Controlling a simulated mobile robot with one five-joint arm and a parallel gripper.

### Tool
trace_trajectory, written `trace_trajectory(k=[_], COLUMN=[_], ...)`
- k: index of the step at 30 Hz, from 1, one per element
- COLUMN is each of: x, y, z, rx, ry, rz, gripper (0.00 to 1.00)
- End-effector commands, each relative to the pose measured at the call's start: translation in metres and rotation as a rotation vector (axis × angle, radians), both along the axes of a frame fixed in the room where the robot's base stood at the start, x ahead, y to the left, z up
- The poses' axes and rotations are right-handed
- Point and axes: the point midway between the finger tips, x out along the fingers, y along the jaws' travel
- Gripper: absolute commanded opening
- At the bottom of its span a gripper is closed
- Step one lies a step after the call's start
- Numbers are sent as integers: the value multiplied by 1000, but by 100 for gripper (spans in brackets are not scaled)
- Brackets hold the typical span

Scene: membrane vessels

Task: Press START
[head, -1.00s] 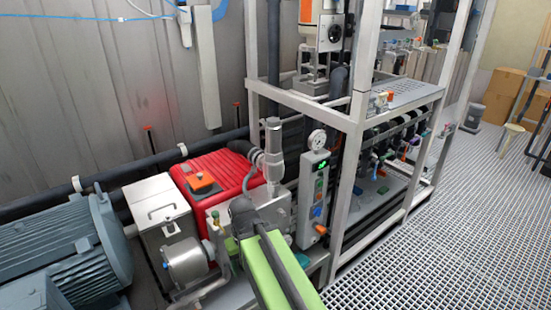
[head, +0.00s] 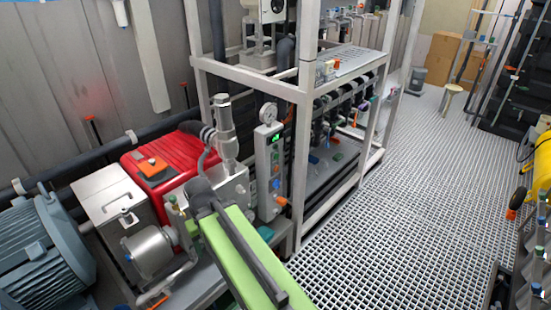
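A narrow upright grey control panel (head: 269,172) stands by the left post of the metal frame in the head view. It carries a small green-lit display near its top and a column of small coloured buttons, with a blue one (head: 276,184) low down and an orange knob (head: 282,201) at the bottom. The labels are too small to read, so I cannot tell which button is START. My green arm link reaches up from the bottom, left of and in front of the panel. My gripper cannot be made out in this view.
A round gauge (head: 268,113) sits above the panel. A red machine (head: 165,160), a metal box (head: 108,198) and a grey motor (head: 40,250) stand left of my arm. The metal frame (head: 302,140) stands right of the panel. The grated floor (head: 400,210) at right is open.

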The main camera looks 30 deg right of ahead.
Motion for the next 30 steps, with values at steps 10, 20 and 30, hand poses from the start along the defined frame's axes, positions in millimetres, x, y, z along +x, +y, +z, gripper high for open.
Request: trace_trajectory(k=[10, 20, 30], x=[0, 0, 0], y=[0, 0, 0], z=[0, 0, 0], rx=[0, 0, 0], ry=[0, 0, 0], rz=[0, 0, 0], gripper=[64, 23, 0])
